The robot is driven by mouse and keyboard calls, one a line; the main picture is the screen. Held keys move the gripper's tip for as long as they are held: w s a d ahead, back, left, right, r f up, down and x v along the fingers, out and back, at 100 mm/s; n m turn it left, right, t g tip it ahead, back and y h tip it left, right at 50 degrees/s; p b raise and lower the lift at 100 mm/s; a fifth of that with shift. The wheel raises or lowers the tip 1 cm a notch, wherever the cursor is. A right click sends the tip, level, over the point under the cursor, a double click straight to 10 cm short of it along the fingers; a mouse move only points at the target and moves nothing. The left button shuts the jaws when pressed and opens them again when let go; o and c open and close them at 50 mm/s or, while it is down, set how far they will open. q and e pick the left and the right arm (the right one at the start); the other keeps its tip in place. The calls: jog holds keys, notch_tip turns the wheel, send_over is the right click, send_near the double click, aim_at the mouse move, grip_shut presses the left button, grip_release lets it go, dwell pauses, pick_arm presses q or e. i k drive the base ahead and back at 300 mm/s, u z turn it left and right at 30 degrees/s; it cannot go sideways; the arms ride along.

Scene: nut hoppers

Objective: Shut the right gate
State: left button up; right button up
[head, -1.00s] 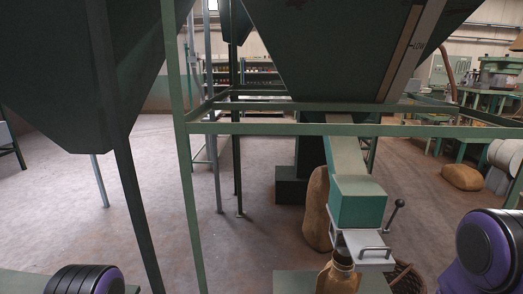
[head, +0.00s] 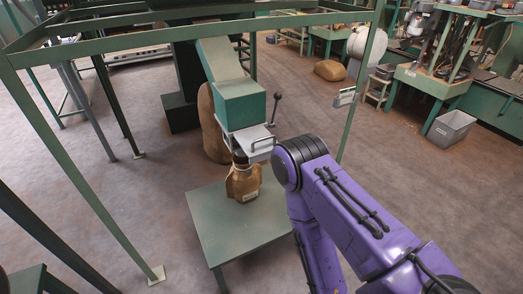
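The hopper's green chute box (head: 240,104) hangs over a small green table in the head view. Under it is the gate, a pale metal slide plate (head: 252,136) with a dark bar handle (head: 262,143). A lever with a black knob (head: 277,97) stands at the box's right side. An open brown sack (head: 243,181) stands on the table below the gate. My purple right arm reaches up from the lower right, its dark joint close to the gate's right side in the picture. Neither gripper shows in the head view, and I cannot tell if the right one touches the gate.
The green table (head: 225,222) carries the sack. Green frame posts (head: 357,90) and rails surround the hopper. Another brown sack (head: 216,135) stands behind the chute. A grey bin (head: 450,131) sits on the floor at right. The floor at left is mostly clear.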

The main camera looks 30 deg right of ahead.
aim_at(253, 134)
jog(key=k, duration=1.25)
jog(key=z, duration=0.6)
jog(key=i, duration=0.85)
jog(key=z, duration=0.25)
